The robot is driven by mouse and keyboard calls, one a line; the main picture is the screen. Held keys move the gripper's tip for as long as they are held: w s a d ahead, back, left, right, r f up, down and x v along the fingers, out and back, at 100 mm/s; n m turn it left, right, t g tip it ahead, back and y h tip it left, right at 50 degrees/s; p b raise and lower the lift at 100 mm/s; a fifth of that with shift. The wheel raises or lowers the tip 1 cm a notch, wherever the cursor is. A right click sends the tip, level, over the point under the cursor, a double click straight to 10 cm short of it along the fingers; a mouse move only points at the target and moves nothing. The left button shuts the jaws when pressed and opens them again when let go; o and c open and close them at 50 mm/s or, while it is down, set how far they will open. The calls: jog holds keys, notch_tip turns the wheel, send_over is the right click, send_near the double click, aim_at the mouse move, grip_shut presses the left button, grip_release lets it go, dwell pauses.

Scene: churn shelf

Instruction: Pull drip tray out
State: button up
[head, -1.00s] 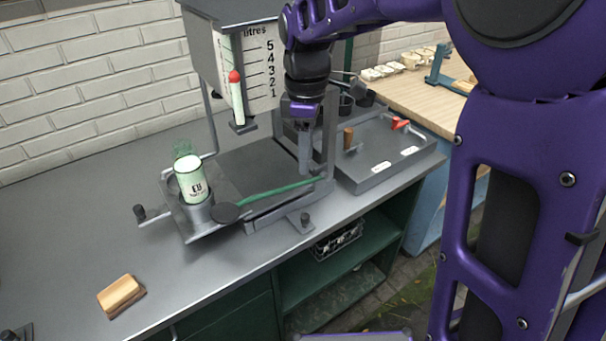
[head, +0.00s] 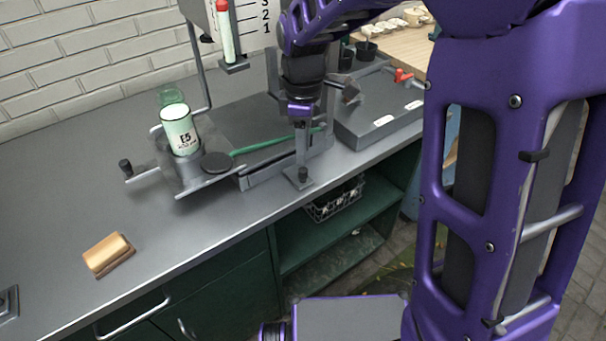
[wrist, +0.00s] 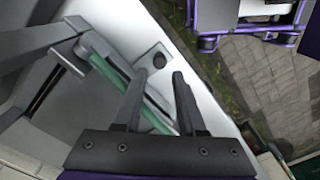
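A grey tray-like piece (head: 262,172), which I take to be the drip tray, sits low under the machine, with a front lip toward the counter's front edge. My gripper (head: 302,160) points down just above this knob. In the wrist view my gripper (wrist: 155,82) has its two fingers apart with nothing between them. Contact cannot be seen.
A green lever (head: 270,146) crosses over the machine, and passes behind the fingers in the wrist view. A green-labelled bottle (head: 181,135) stands in a holder at left. A grey tray with a red handle (head: 372,122) lies at right.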

aim_at(303, 169)
jog(key=shift+f+b, duration=1.75)
jog(key=shift+f, duration=0.9)
grip_shut()
